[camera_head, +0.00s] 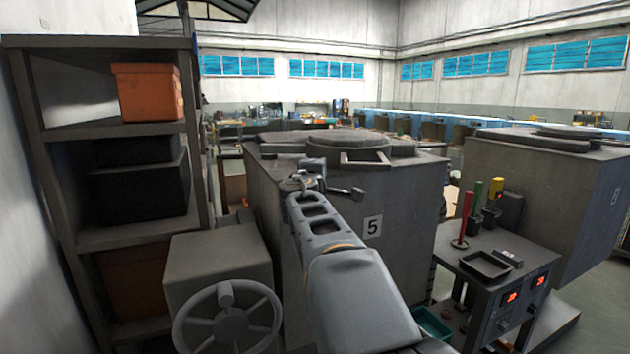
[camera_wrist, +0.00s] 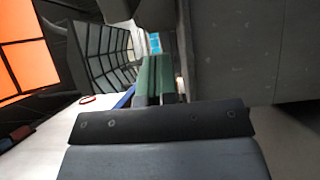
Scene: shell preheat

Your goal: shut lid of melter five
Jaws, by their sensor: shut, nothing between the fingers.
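Melter five is the big grey box (camera_head: 405,215) in the middle of the head view, with a "5" label on its front. Its round dark lid (camera_head: 335,138) appears to lie about level on top, with a rectangular handle (camera_head: 365,159) at the front edge. Whether it is fully seated I cannot tell. My arm reaches up to the melter's front upper edge, left of and below the handle. In the wrist view, my gripper (camera_wrist: 153,82) shows green fingers together and empty, beside a grey wall at the right. The lid is not clearly seen there.
A shelf with an orange bin (camera_head: 147,92) stands at the left. A grey box with a handwheel (camera_head: 227,318) is in front of it. A control stand with a red lever (camera_head: 465,217) and a second melter (camera_head: 555,185) are at the right.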

